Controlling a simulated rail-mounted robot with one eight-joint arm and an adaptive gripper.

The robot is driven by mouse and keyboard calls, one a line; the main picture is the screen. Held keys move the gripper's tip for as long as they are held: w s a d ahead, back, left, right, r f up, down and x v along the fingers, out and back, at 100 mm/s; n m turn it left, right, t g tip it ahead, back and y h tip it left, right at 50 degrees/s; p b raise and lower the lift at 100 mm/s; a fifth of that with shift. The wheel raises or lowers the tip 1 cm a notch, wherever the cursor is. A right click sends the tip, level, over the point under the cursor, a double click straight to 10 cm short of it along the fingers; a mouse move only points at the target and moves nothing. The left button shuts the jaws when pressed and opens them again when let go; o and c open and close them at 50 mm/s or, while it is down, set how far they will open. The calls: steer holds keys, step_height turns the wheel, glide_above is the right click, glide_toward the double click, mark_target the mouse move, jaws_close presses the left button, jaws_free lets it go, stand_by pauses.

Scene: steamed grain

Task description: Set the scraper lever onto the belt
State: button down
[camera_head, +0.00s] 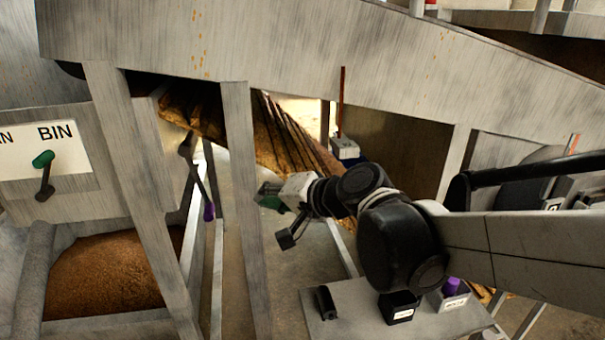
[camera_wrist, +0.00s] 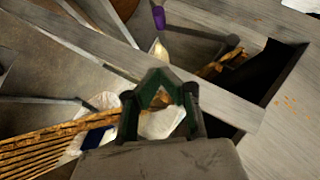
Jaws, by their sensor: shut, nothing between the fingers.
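A dark lever with a purple grip (camera_head: 209,211) hangs below the sloping metal frame, left of my gripper; I take it for the scraper lever. Its purple grip also shows at the top of the wrist view (camera_wrist: 158,17). The brown slatted belt (camera_head: 290,135) runs under the frame, and brown slats show at lower left in the wrist view (camera_wrist: 50,145). My gripper (camera_head: 268,198) is shut and empty, to the right of the purple grip and apart from it. Its green-lined fingers meet in the wrist view (camera_wrist: 160,92).
A metal post (camera_head: 240,200) stands between the lever and my gripper in the picture. A BIN panel (camera_head: 60,150) with a green-knobbed lever (camera_head: 43,160) is at left, above a grain-filled trough (camera_head: 110,270). A grey platform (camera_head: 350,320) with small boxes lies below my arm.

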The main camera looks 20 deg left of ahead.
steer(key=shift+a+r, duration=0.1)
steer(key=shift+a, duration=0.25)
steer(key=p, duration=0.2)
glide_toward(213, 208)
steer(key=w+a, duration=0.3)
steer(key=w, duration=0.1)
steer(key=a+f, duration=0.1)
steer(key=s, duration=0.1)
steer(key=a+f, duration=0.1)
steer(key=shift+s+a+f, duration=0.25)
steer(key=shift+a+f, duration=0.1)
steer(key=shift+a, duration=0.05)
